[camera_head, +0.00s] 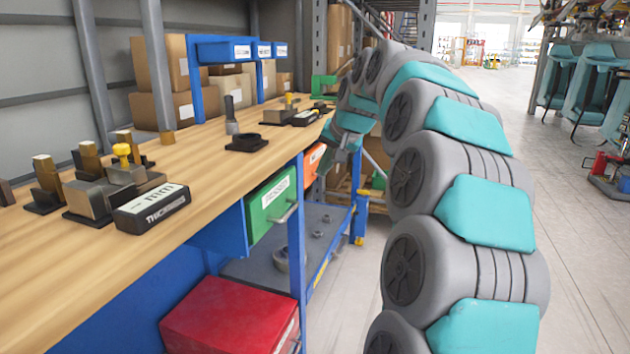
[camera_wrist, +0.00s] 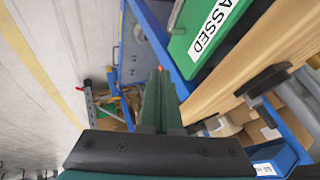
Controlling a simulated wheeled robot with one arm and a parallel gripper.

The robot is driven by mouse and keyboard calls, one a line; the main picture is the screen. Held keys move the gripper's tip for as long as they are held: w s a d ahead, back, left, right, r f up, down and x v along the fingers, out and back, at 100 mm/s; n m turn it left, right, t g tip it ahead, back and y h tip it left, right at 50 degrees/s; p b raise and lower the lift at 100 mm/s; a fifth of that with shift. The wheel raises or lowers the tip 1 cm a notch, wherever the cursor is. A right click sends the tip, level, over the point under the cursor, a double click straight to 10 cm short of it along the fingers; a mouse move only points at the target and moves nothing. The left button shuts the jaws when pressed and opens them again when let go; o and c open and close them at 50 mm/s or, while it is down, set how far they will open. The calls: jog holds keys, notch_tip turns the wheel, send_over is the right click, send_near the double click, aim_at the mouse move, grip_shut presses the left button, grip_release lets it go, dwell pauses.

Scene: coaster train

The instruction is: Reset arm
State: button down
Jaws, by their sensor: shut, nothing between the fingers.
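My arm (camera_head: 470,210) arches up from the lower right and bends down past the far right edge of the workbench (camera_head: 200,150). My gripper (camera_head: 328,163) hangs beside that edge, near the orange bin (camera_head: 312,157), clear of the bench top. In the wrist view the dark green fingers (camera_wrist: 160,92) are together, with nothing seen between them.
Thickness gauge blocks (camera_head: 150,208) and a dark stand (camera_head: 246,142) stand on the bench. A red box (camera_head: 230,318) sits under it, by a lower shelf (camera_head: 325,222). Blue bins (camera_head: 225,50) and cartons (camera_head: 150,107) are behind. The floor at right (camera_head: 580,260) is open.

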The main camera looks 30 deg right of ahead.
jog(key=s+a+f+n+g+y, duration=0.1)
jog(key=s+a+f+n+g, duration=0.1)
jog(key=s+a+f, duration=0.45)
jog(key=s+a+f+n+g, duration=0.25)
jog(key=s+a, duration=0.55)
jog(key=a, duration=0.4)
jog(key=s+a+f+n+g, duration=0.1)
jog(key=s+f, duration=0.4)
jog(key=s, duration=0.3)
jog(key=s+a+f+n+g, duration=0.1)
jog(key=s+a+f+g, duration=0.1)
jog(key=s+f, duration=0.3)
jog(key=s+a+f+n+g+h, duration=0.1)
jog(key=s+f, duration=0.4)
jog(key=s, duration=0.8)
jog(key=shift+a+f+n+g, duration=0.25)
jog(key=shift+a+n+g, duration=0.1)
jog(key=shift+a+n, duration=0.3)
jog(key=shift+a, duration=0.1)
